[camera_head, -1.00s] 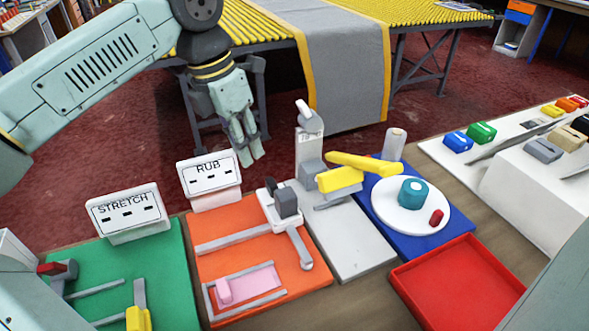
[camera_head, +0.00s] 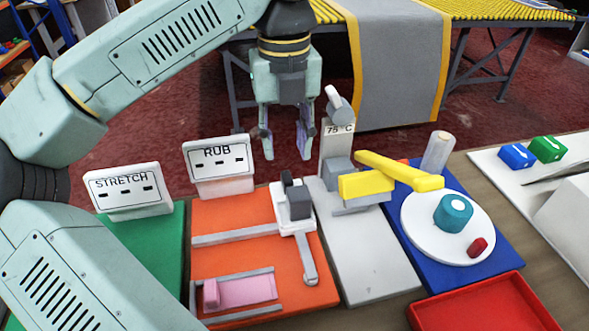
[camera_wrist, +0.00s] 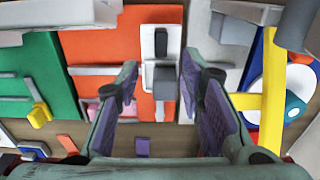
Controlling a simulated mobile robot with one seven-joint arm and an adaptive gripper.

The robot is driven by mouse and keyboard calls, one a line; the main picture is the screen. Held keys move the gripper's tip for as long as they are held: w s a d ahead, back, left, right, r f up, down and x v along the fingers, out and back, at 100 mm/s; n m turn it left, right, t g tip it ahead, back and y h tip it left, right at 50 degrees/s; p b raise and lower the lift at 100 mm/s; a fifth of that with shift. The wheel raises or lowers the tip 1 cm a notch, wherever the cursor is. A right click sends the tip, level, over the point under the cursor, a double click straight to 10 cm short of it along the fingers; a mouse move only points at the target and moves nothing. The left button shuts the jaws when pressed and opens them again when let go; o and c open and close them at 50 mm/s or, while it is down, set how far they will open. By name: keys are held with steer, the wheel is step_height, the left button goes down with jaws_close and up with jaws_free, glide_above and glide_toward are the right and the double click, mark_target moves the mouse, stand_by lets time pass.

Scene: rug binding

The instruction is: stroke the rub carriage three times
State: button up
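The rub carriage (camera_head: 294,215) is a white block with a dark grey upright handle, at the right end of the rails on the orange board. It also shows in the wrist view (camera_wrist: 150,48), where its grey handle block (camera_wrist: 163,82) appears between my fingers. My gripper (camera_head: 286,143) points down with its fingers spread, empty, above and behind the carriage in the head view. The wrist view shows both fingers (camera_wrist: 158,85) apart with purple inner pads. I see no contact with the carriage.
The RUB sign (camera_head: 222,168) stands behind the orange board (camera_head: 235,222), left of my gripper. A press with a yellow lever (camera_head: 398,170) stands close on the right. A pink strip (camera_head: 245,291) lies in a grey frame at the front. A red tray (camera_head: 480,305) is front right.

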mark_target(288, 179)
step_height(288, 179, down, 7)
steer(key=shift+f+p, duration=0.1)
steer(key=shift+p, duration=0.4)
steer(key=shift+c, duration=0.4)
jaws_close()
